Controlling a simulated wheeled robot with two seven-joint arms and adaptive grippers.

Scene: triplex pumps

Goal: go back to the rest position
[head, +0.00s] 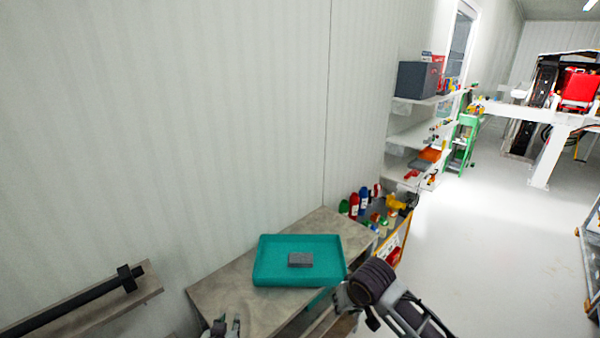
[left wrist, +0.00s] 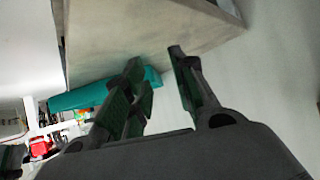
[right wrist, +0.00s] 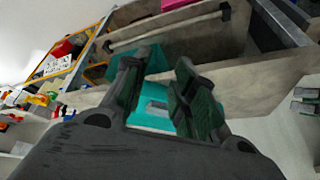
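My left gripper (head: 226,326) shows at the bottom edge of the head view, in front of the workbench's near left corner. In the left wrist view its two fingers (left wrist: 155,60) are apart with nothing between them. My right arm comes in at the lower right of the head view, beside the tray; its fingers are not clear there. In the right wrist view the right gripper's fingers (right wrist: 157,68) are apart and hold nothing; the teal tray (right wrist: 150,118) shows behind them.
The workbench (head: 225,290) stands against the wall and carries the teal tray (head: 262,275) with a grey block (head: 300,260) in it. Bottles (head: 354,204) and a stocked shelf (head: 410,135) stand beyond. A wall ledge (head: 95,312) is at left. Open floor (head: 500,240) lies right.

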